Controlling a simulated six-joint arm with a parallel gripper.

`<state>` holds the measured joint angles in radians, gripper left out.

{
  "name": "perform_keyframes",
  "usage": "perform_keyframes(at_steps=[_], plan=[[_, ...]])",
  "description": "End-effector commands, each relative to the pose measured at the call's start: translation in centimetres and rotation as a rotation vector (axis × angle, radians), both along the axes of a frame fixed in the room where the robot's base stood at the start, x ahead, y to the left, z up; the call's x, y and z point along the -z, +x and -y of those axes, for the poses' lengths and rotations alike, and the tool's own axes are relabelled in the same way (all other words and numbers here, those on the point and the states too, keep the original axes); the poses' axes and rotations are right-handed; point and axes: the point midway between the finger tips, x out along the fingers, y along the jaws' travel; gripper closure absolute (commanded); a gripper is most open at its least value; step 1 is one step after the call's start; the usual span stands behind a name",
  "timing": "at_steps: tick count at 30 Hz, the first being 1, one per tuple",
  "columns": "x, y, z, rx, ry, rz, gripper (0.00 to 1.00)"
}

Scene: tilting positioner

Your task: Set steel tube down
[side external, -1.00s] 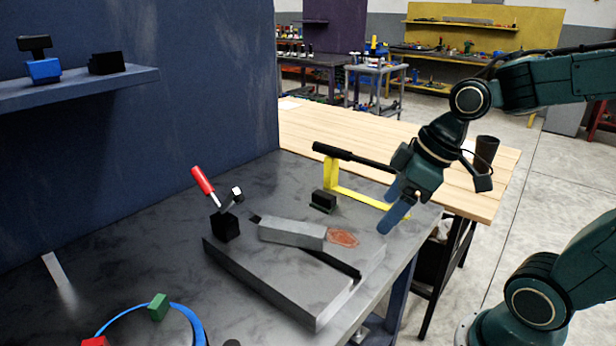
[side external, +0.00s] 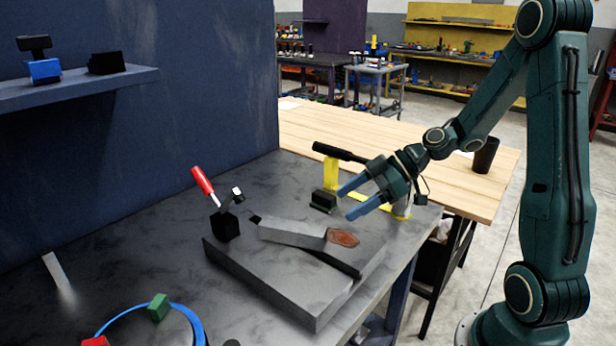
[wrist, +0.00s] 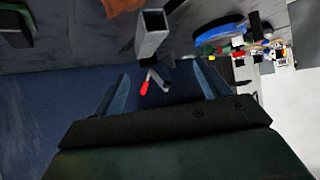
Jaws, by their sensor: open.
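The steel tube (side external: 292,232) is a grey square tube lying on the dark grey fixture block (side external: 265,278) on the bench. In the wrist view the tube (wrist: 150,42) shows its open, hollow end, ahead of the jaws. My gripper (side external: 345,203) is open and empty, with its two blue fingers pointing left. It hangs above and to the right of the tube, apart from it. The fingers (wrist: 161,72) also show spread apart in the wrist view, with nothing between them touching either one.
A red-handled clamp (side external: 203,182) stands at the tube's far left end. A rust-coloured patch (side external: 342,237) is by the tube's right end. A black block (side external: 324,200) and a yellow-framed tool with a black handle (side external: 338,152) are behind. A blue ring (side external: 190,315) is at front left.

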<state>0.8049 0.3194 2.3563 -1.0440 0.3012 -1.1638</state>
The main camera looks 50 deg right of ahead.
Motion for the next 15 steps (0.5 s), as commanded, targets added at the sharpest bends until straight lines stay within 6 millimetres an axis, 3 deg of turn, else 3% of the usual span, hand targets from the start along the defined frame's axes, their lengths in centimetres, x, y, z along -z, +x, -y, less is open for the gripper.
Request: perform_keyframes(at_steps=[6,15], plan=[[0.3,0.7,1.6,0.018,0.042,0.082,0.25],[0.4,0.9,1.7,0.018,0.047,0.095,0.25]])
